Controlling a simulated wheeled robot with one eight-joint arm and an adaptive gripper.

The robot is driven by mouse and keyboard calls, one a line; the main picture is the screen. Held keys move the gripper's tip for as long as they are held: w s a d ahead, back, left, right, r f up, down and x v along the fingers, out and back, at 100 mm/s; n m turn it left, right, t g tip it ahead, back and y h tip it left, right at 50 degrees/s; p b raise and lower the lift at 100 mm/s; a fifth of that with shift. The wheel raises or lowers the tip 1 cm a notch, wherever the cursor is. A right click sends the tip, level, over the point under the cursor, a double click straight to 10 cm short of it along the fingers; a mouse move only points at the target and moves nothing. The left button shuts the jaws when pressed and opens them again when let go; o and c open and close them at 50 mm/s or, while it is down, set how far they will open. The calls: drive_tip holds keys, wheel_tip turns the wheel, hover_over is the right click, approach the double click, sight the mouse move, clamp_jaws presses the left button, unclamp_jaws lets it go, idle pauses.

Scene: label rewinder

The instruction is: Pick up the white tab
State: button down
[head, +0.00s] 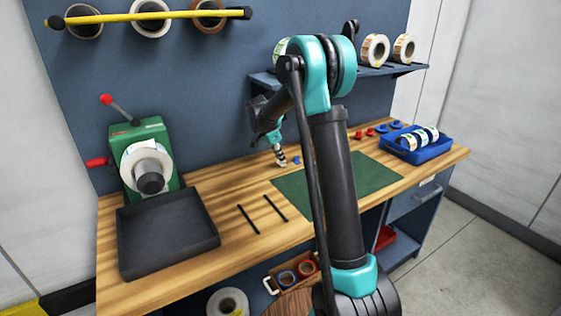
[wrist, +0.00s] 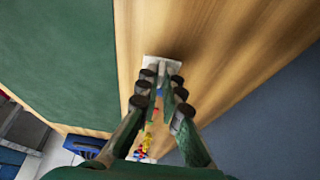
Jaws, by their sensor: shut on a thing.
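The white tab (wrist: 163,66) shows as a small pale flat piece at the fingertips of my gripper (wrist: 161,85) in the wrist view. The fingers are shut on it and cover part of it. In the head view my gripper (head: 281,158) points down at the back of the wooden bench, just behind the green mat. Whether the tab touches the bench top is hard to tell.
A green mat (head: 345,185) lies in front of my gripper. A small blue piece (head: 297,160) is close by on its right. A blue bin (head: 433,150) with rolls stands at the right. A green rewinder (head: 128,135) and black tray (head: 165,235) stand at the left.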

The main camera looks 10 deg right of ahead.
wheel_tip(320, 180, up, 3)
drive_tip(key=shift+f, duration=0.15)
drive_tip(key=s+a, duration=0.2)
drive_tip(key=a, duration=0.3)
drive_tip(key=s+a, duration=0.2)
drive_tip(key=a, duration=0.4)
drive_tip(key=s+a, duration=0.3)
drive_tip(key=a, duration=0.2)
drive_tip(key=shift+a+f, duration=0.2)
drive_tip(key=shift+a, duration=0.1)
